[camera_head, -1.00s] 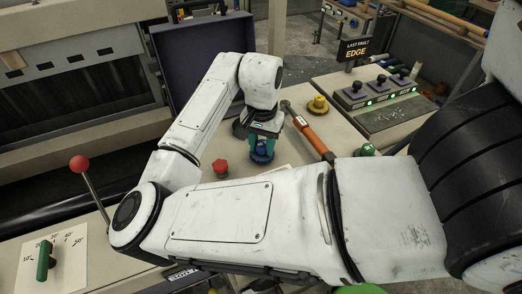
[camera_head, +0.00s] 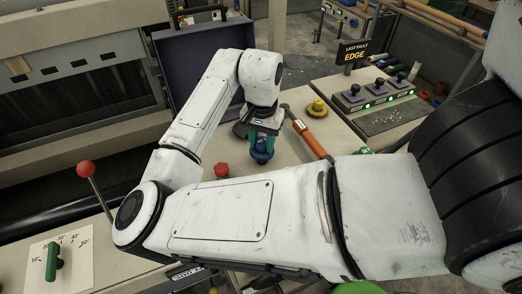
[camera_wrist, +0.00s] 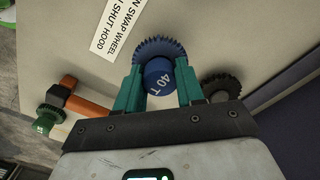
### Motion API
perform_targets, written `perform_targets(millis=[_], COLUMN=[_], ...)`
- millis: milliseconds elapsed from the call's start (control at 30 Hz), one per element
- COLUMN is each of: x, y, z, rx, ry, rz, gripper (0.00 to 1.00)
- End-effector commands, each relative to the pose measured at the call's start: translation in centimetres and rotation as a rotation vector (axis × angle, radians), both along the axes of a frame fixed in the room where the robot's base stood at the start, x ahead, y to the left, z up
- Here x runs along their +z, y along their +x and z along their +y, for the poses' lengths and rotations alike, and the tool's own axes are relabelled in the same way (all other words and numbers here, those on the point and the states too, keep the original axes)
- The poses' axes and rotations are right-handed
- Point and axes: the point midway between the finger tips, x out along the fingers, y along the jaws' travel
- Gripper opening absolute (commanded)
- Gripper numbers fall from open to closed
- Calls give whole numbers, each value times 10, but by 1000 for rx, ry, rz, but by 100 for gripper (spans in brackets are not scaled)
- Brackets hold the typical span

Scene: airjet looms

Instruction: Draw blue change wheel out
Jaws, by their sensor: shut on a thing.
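The blue change wheel (camera_wrist: 163,78) shows in the wrist view as a blue hub marked "40 T" with a dark blue toothed rim behind it. My gripper (camera_wrist: 160,88) has its two teal fingers on either side of the hub, shut on it. In the head view the blue wheel (camera_head: 261,151) shows just below my gripper (camera_head: 264,138), over the beige top. I cannot tell whether the wheel is seated or clear of its mount. A dark toothed wheel (camera_wrist: 221,84) is close by on the right in the wrist view.
A white label (camera_wrist: 118,25) lies near the wheel. A switch panel (camera_head: 385,104) is at right.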

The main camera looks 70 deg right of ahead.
Motion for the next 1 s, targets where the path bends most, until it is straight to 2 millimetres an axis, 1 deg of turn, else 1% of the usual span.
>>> perform_targets(millis=[33, 500, 900, 1000], x=[7, 36, 60, 63], y=[0, 0, 0, 0], z=[0, 0, 0, 0], rx=[0, 0, -1, -1], ry=[0, -1, -1, -1], rz=[0, 0, 0, 1], gripper=[6, 6, 6, 6])
